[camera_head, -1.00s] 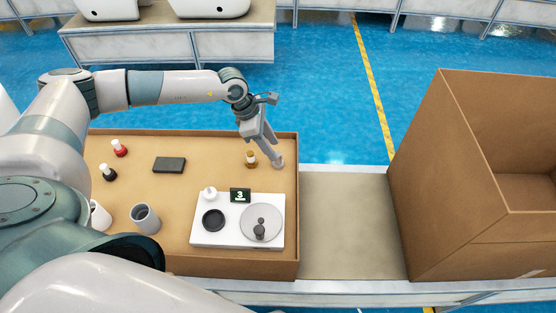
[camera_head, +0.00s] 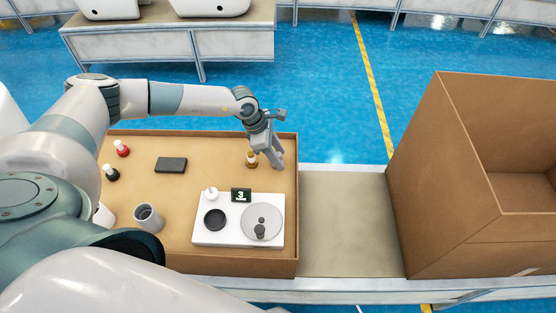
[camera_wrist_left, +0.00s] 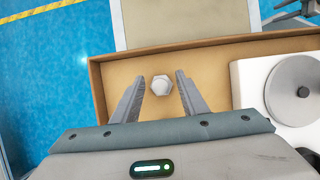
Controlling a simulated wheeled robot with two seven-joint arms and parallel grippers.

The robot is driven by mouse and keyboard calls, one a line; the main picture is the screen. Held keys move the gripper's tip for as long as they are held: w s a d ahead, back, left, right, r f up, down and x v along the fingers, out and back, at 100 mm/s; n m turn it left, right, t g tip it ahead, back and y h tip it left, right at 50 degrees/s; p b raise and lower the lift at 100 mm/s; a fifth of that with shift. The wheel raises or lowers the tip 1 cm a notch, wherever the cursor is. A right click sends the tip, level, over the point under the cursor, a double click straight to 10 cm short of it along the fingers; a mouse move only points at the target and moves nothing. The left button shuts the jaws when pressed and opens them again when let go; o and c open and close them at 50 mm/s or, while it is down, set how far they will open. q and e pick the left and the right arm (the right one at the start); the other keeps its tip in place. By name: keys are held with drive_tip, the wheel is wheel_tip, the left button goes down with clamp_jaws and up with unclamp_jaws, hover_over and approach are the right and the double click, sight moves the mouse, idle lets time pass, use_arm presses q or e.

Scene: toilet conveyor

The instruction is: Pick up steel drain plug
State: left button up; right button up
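A pale grey, hexagon-shaped plug (camera_wrist_left: 161,85), which looks like the steel drain plug, rests on the bottom of the cardboard tray near its wall. It lies between and slightly beyond my left gripper's fingertips in the left wrist view, with gaps on both sides. My left gripper (camera_wrist_left: 160,84) is open and empty. In the head view, my left gripper (camera_head: 275,163) points down into the tray's far right corner, and I cannot make out the plug behind the fingers. My right gripper is out of view.
A large cardboard box (camera_head: 425,190) stands right, past bare belt.

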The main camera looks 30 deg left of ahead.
sight(279, 154)
use_arm(q)
drive_tip(key=c, duration=0.9)
clamp_jaws()
drive_tip(key=shift+r, duration=0.55)
wheel_tip(279, 154, up, 3)
drive_tip(key=shift+d+r+b, duration=0.1)
drive_tip(key=shift+d+b, duration=0.05)
drive_tip(key=shift+b, duration=0.7)
drive_tip(key=s+d+r+b, duration=0.2)
drive_tip(key=d+r, duration=0.4)
drive_tip(key=d, duration=0.5)
drive_tip(key=shift+s+r+b, duration=0.25)
drive_tip(key=shift+r+b, duration=0.15)
drive_tip(key=shift+b, duration=0.1)
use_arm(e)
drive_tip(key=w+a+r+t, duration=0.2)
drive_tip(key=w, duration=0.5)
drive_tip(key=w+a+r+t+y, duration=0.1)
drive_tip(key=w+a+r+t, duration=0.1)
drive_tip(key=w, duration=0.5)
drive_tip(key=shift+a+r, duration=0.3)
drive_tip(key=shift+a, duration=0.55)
